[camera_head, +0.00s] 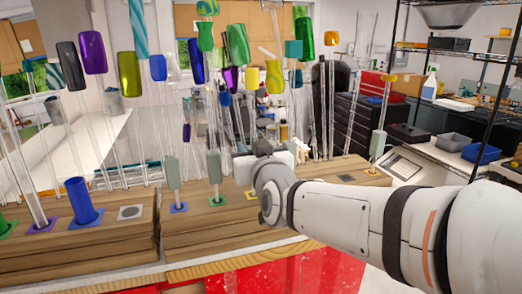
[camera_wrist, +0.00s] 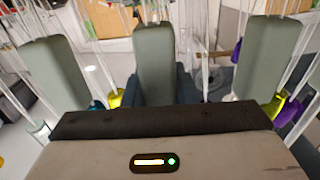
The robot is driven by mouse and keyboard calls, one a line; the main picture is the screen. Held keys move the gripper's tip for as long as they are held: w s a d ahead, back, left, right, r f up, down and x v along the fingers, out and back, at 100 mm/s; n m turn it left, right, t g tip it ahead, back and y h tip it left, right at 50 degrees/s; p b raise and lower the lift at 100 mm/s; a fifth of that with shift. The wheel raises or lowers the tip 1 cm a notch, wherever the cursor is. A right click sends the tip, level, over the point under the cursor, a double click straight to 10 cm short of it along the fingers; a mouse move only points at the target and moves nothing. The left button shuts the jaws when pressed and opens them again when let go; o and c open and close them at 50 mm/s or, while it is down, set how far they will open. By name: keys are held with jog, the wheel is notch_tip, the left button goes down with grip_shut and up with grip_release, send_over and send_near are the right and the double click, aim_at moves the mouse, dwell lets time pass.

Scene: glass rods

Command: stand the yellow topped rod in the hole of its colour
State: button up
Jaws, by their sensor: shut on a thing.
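My gripper (camera_head: 256,165) is at the row of wooden blocks, beside a small yellow square (camera_head: 250,195) on the middle block. In the wrist view its dark fingers (camera_wrist: 158,92) are shut on a grey-green sleeve (camera_wrist: 155,50) of a rod. A yellow, flared top (camera_head: 274,77) shows above the gripper in the head view. I cannot clearly trace its clear shaft down to the held sleeve. The held rod's lower end is hidden, so I cannot tell whether it is in the hole.
Sleeved rods stand close by on the left (camera_head: 173,172) and nearer (camera_head: 214,166). A blue cup-shaped piece (camera_head: 82,202) is on the left wooden block (camera_head: 115,235). Many clear shafts crowd the space behind.

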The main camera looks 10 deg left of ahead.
jog(key=o, duration=1.1)
jog(key=v, duration=0.8)
jog(key=s+d+f+m+g+h, duration=0.1)
jog(key=s+d+f+g+h, duration=0.1)
jog(key=d+f, duration=0.4)
jog(key=s+d+f+m+g+h, duration=0.2)
jog(key=s+d+f+g+h, duration=0.1)
jog(key=d+f, duration=0.4)
jog(key=s+d+f+m+g+h, duration=0.1)
jog(key=s+d+f+g+h, duration=0.1)
jog(key=d+f+g, duration=0.3)
jog(key=d+f+h, duration=0.1)
jog(key=d+f, duration=0.1)
jog(key=d, duration=0.2)
jog(key=shift+s+d+m, duration=0.25)
jog(key=shift+d+m, duration=0.05)
jog(key=shift+d, duration=0.05)
jog(key=s+d+f+g, duration=0.1)
jog(key=s, duration=0.1)
jog(key=s+d+m+g, duration=0.1)
jog(key=s+d, duration=0.1)
jog(key=s+d+f+h, duration=0.1)
jog(key=s, duration=0.1)
jog(key=shift+d+f+m+g, duration=0.2)
jog(key=shift+f+m+g, duration=0.1)
jog(key=shift+g, duration=0.1)
jog(key=shift+c, duration=0.2)
